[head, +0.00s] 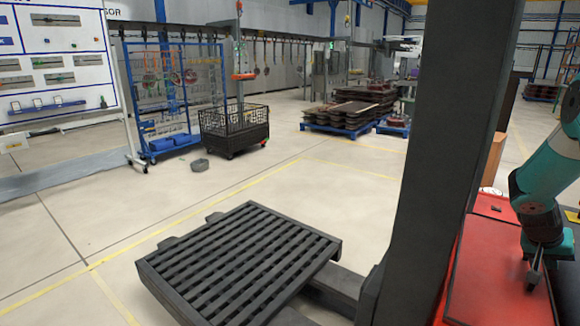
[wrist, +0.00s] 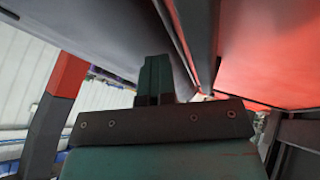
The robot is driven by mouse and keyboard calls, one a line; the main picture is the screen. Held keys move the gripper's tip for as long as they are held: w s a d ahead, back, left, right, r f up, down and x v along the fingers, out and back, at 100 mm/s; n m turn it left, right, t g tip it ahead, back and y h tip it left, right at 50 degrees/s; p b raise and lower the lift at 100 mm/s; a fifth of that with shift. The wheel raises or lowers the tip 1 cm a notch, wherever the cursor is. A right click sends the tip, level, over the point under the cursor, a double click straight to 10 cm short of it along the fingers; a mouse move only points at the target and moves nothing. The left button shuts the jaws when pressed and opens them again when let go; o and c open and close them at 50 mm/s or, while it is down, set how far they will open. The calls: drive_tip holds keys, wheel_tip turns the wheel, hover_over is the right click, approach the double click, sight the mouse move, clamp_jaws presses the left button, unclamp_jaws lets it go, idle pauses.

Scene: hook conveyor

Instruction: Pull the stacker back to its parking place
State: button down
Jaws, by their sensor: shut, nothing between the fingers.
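The stacker shows in the head view as a tall dark mast (head: 432,150) with a red body (head: 495,285) on its right. A dark slatted pallet (head: 240,258) lies to the left of the mast, at dark forks (head: 335,285) low by its foot. My gripper (head: 534,282) points down over the red body at the right edge. It is shut and empty. Whether it touches the stacker I cannot tell. In the wrist view my gripper (wrist: 155,78) is close to grey and red surfaces. The stacker's handle cannot be made out.
Yellow floor lines (head: 190,212) cross open floor left of and behind the pallet. A black mesh bin (head: 235,130), a blue rack (head: 175,100) and a loaded blue pallet (head: 345,115) stand farther back.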

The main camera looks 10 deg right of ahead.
drive_tip(key=shift+s+d, duration=0.15)
drive_tip(key=shift+s, duration=0.15)
drive_tip(key=shift+r, duration=0.2)
drive_tip(key=p+v, duration=0.5)
drive_tip(key=v, duration=0.4)
drive_tip(key=shift+w+f, duration=0.1)
drive_tip(key=shift+w, duration=0.1)
drive_tip(key=shift+w+a+r+p, duration=0.1)
drive_tip(key=shift+a+r+p, duration=0.2)
drive_tip(key=shift+a, duration=0.15)
